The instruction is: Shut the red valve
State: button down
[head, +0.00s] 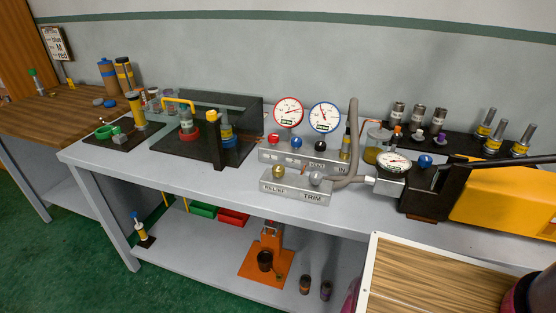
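A red round knob (272,139) sits on the left of the rear grey valve block (262,154), in front of the red-rimmed gauge (288,112). It looks like the red valve, but its label is too small to read. A blue knob (297,142) and a black knob (320,145) stand to its right on the same block. I cannot tell from this view whether the red knob is turned open or shut. My gripper is not in view.
A blue-rimmed gauge (325,117) stands behind the block. The front block (296,190) carries a brass knob (278,172) and a silver knob (316,178). A grey hose (354,140) rises at the right. The bench front (190,178) is clear left of the blocks.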

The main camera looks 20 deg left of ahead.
aim_at(273, 138)
jog(key=u, duration=1.05)
